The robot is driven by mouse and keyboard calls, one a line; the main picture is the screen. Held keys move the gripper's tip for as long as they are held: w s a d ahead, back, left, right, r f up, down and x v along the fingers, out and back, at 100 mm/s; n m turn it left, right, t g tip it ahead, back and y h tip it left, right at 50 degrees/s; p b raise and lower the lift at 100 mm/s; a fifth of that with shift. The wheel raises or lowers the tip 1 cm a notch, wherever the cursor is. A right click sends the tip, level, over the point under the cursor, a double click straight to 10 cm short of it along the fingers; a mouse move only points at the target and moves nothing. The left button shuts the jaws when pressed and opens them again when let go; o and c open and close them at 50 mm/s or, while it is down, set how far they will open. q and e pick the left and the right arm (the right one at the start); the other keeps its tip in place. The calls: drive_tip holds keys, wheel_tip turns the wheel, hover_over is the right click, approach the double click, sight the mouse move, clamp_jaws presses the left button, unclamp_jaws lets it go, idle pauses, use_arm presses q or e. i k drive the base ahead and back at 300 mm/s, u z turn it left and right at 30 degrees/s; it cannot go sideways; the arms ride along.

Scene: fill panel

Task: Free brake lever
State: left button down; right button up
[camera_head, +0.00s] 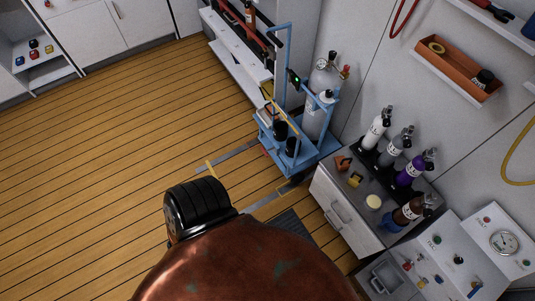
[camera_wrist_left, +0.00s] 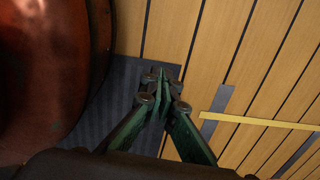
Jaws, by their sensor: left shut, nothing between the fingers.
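A blue trolley (camera_head: 322,156) stands on the wood floor near the centre of the head view, with a large grey gas cylinder (camera_head: 316,118) and black items on it. I cannot make out a brake lever for certain; small yellow and red parts show low on the trolley's left side. My left gripper (camera_wrist_left: 160,78) is shut and empty in the wrist view, above a dark mat and the wood floor. It touches nothing visible. In the head view the left gripper's fingers are not visible. My right gripper is in neither view.
A grey cabinet (camera_head: 341,215) with several small cylinders on top stands right of the trolley. Grey and yellow floor markings (camera_wrist_left: 270,123) lie right of my left gripper. A white wall bench (camera_head: 240,68) stands behind the trolley. The floor to the left is clear.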

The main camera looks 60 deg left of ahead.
sight(265, 152)
drive_tip(key=z, duration=1.2)
drive_tip(key=k, duration=0.95)
drive_tip(key=u, duration=1.45)
